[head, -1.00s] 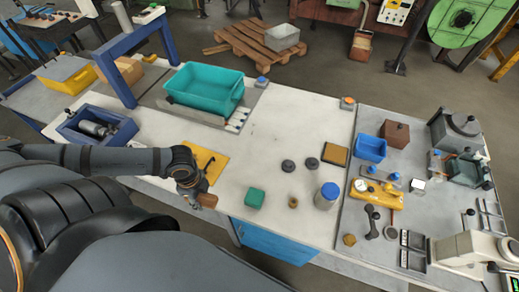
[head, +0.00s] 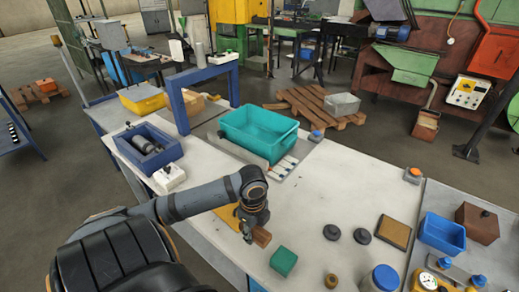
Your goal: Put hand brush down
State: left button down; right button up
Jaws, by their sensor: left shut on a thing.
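My left gripper (head: 246,234) is over the front part of the white workbench, pointing down. It is shut on the hand brush (head: 262,238), of which a brown wooden end shows beside the fingers. The rest of the brush is hidden by the gripper. A yellow-orange mat (head: 228,214) lies on the bench under and behind the gripper, partly covered by my arm. I cannot tell whether the brush touches the mat or the bench. My right gripper is out of view.
A green block (head: 283,261) stands close to the right of the gripper. A teal bin (head: 259,134) sits behind, beside a blue frame (head: 181,103). Dark round pieces (head: 332,232) and a blue-lidded jar (head: 381,279) stand further right. The bench between bin and pieces is clear.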

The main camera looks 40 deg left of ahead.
aim_at(260, 230)
pick_arm(q)
jog(key=shift+w+a+f, duration=0.1)
jog(key=shift+w+f, duration=1.2)
jog(key=shift+f, duration=0.2)
notch_tip(260, 230, down, 2)
jog(key=shift+f, duration=0.55)
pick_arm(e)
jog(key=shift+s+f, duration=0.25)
pick_arm(q)
jog(key=shift+f, duration=0.1)
jog(key=shift+f, duration=0.15)
jog(key=c, duration=0.8)
grip_release()
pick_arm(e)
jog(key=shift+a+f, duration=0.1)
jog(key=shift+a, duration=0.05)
